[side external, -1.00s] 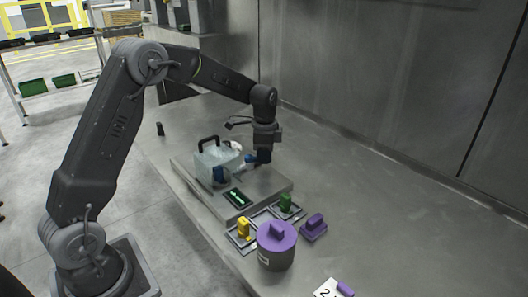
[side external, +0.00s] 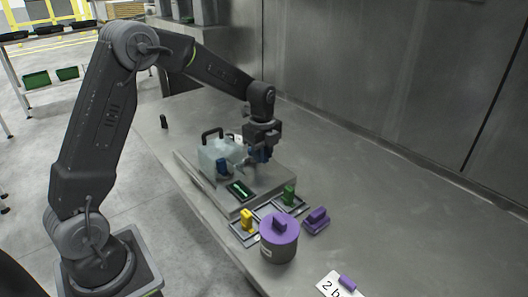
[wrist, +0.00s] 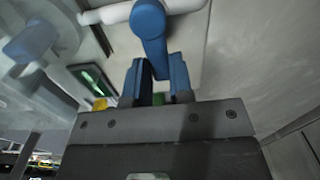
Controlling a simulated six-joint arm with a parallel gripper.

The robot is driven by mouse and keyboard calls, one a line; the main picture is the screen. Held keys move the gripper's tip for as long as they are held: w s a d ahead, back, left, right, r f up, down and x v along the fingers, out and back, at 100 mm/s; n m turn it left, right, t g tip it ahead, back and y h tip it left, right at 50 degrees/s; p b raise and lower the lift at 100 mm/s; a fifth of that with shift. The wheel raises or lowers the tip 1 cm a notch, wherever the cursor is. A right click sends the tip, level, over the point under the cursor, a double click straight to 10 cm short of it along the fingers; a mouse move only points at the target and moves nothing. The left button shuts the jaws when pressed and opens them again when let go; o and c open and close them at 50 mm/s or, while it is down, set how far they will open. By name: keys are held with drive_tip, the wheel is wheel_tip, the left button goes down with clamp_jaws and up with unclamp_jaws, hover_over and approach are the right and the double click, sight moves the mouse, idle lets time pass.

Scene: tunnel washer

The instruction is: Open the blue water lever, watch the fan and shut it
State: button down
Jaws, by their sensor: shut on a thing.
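The blue water lever (wrist: 150,28) sits on a white pipe (wrist: 105,15) at the top of the wrist view. Its arm reaches down between the two blue fingertips of my gripper (wrist: 157,82), which is shut on it. In the side view my gripper (side external: 260,156) points down at the right side of the clear housing (side external: 212,152) and mostly hides the lever. A blue part (side external: 223,167) shows at the housing's front; in the wrist view a blurred blue shape (wrist: 32,40) shows through the clear wall. I cannot tell if the fan turns.
A small display with a green line (side external: 240,190) lies in front of the housing. A yellow block (side external: 247,219), a green block (side external: 289,194), a purple-lidded pot (side external: 279,240) and a purple block (side external: 316,219) stand nearer.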

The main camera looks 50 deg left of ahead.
drive_tip(key=shift+s+m, duration=0.1)
drive_tip(key=shift+m, duration=0.2)
drive_tip(key=c, duration=1)
unclamp_jaws()
wheel_tip(320, 180, up, 14)
drive_tip(key=s+d+n+t, duration=0.2)
drive_tip(key=s+d+n, duration=0.3)
drive_tip(key=s+n, duration=0.4)
drive_tip(key=s+d+n+t, duration=0.3)
drive_tip(key=s+n, duration=0.6)
drive_tip(key=s, duration=0.7)
drive_tip(key=shift+d+r+t, duration=0.15)
drive_tip(key=shift+d+t, duration=0.15)
drive_tip(key=shift+d, duration=0.85)
